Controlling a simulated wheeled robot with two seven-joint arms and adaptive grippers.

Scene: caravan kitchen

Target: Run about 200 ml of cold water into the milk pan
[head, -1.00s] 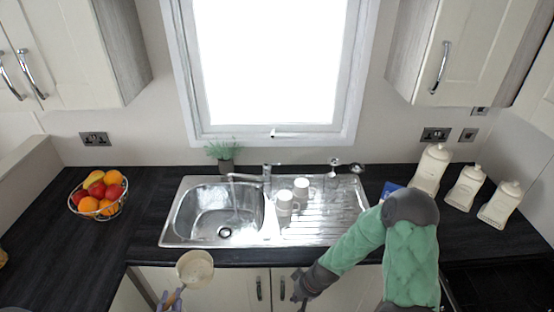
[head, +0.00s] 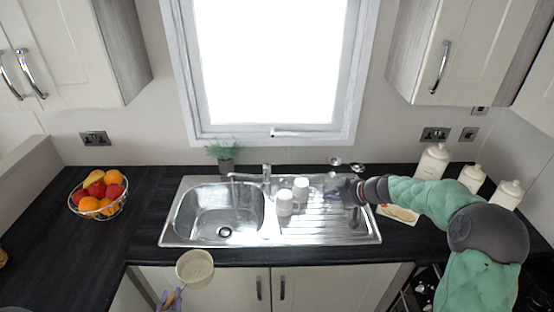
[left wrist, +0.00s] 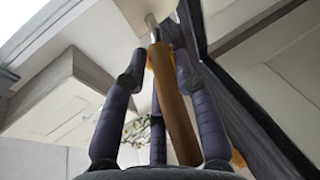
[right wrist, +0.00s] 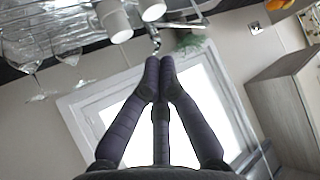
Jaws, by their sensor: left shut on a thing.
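The milk pan (head: 195,268) is cream, held in front of the counter below the sink, its open top facing up. It looks empty in the head view. My left gripper (head: 171,299) is shut on its wooden handle (left wrist: 172,105); the left wrist view shows the fingers around it. The chrome tap (head: 266,174) stands behind the sink bowl (head: 220,208), its spout pointing left over the bowl. I cannot tell whether water runs. My right gripper (head: 354,192) is over the draining board; its fingertips (right wrist: 160,66) are together with nothing seen between them.
Two white mugs (head: 285,202) and some clear glasses (head: 331,182) stand on the draining board (head: 318,228). A plant (head: 225,154), a fruit basket (head: 98,194) and white canisters (head: 433,161) line the counter. Left of the sink, the counter is mostly clear.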

